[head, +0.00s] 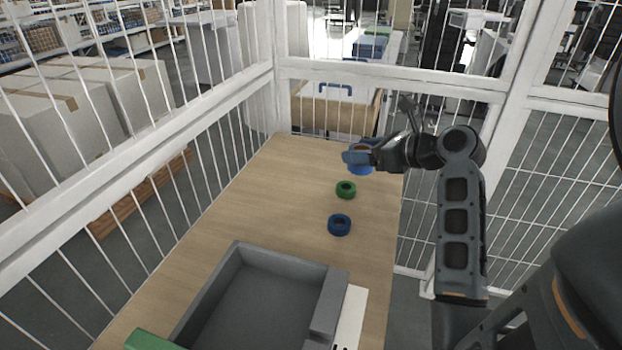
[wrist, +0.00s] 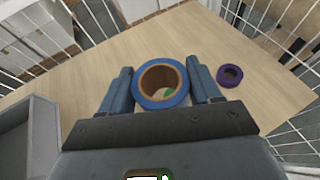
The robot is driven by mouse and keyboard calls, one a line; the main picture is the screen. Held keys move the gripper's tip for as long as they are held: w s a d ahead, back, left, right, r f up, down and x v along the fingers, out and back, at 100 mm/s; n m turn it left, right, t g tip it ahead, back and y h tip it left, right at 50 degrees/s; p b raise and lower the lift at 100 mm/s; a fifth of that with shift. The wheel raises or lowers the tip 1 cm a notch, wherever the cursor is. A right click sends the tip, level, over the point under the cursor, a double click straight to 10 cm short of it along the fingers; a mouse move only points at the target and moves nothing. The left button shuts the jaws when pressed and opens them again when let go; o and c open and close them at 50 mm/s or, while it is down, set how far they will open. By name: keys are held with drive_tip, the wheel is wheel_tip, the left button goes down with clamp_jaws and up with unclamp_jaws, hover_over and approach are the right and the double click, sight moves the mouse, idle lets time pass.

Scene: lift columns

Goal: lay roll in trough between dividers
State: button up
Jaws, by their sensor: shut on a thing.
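My gripper (head: 358,155) is at the far right part of the wooden table. It is shut on a blue roll (wrist: 163,102) with a brown core, whose sides lie between both fingers (wrist: 162,72) in the wrist view. The held roll appears above the table, with a bit of green showing through its core. A green roll (head: 346,196) and another blue roll (head: 339,232) lie flat on the table, nearer than my gripper. A purple roll (wrist: 224,83) lies to the right in the wrist view. A grey walled trough (head: 262,257) stands at the near end; I cannot make out separate dividers in it.
The trough's edge also shows at the left of the wrist view (wrist: 32,112). A green object (head: 152,342) and a white strip (head: 351,315) sit by the trough. White wire fencing (head: 150,130) surrounds the table. The wood (head: 265,200) left of the rolls is clear.

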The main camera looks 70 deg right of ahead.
drive_tip(key=w+f, duration=0.2)
drive_tip(key=w, duration=0.1)
drive_tip(key=w+f, duration=0.2)
drive_tip(key=w, duration=0.1)
drive_tip(key=w+f, duration=0.2)
drive_tip(key=w, duration=0.2)
drive_tip(key=shift+a, duration=0.25)
drive_tip(key=shift+f, duration=2.05)
drive_tip(key=shift+f, duration=0.1)
drive_tip(key=o, duration=1.1)
drive_tip(key=shift+c, duration=0.2)
